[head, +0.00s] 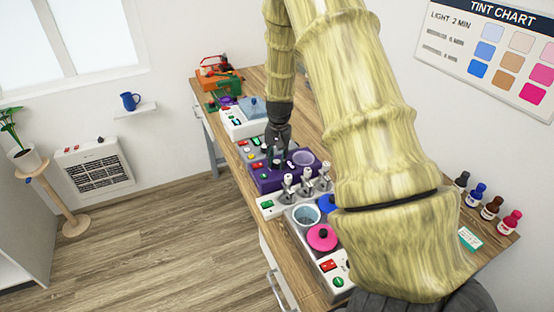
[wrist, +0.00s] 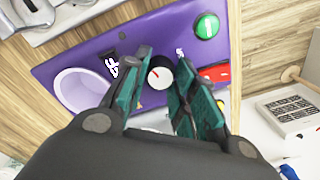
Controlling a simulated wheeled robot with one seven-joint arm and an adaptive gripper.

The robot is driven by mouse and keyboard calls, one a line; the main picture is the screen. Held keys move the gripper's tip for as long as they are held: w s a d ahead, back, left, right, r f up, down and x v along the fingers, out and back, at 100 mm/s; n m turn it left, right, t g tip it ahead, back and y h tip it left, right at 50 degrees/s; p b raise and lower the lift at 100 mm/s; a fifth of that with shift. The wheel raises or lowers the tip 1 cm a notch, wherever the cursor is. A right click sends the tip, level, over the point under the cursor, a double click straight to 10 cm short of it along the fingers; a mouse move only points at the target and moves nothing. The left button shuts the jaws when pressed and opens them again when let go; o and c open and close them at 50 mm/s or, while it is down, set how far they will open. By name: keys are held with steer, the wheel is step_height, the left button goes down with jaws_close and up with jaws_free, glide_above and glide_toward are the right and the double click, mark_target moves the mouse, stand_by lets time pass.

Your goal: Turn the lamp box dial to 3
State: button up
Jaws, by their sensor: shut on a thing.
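The purple lamp box (head: 265,181) stands on the bench in the head view, and its purple panel (wrist: 100,47) fills the upper middle of the wrist view. Its dial (wrist: 158,75) has a pale round face with a red pointer line and a dark rim. My gripper (head: 277,152) points down at the box. In the wrist view my gripper (wrist: 165,62) has its two fingers on either side of the dial, shut on it. The fingers hide part of the dial's surroundings and I cannot read its setting.
The panel has a round white-lined opening (wrist: 85,92), a green button (wrist: 206,27) and a red switch (wrist: 218,72) close to the fingers. Silver-topped fixtures (head: 306,184) and a pink lid (head: 322,237) stand nearer. A white device (head: 240,122) stands beyond.

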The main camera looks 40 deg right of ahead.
mark_target(279, 161)
steer(key=shift+s+f, duration=0.15)
steer(key=o, duration=0.9)
steer(key=shift+c, duration=0.2)
steer(key=shift+o, duration=1)
steer(key=shift+d, duration=0.1)
step_height(279, 161, up, 12)
steer(key=shift+d, duration=0.15)
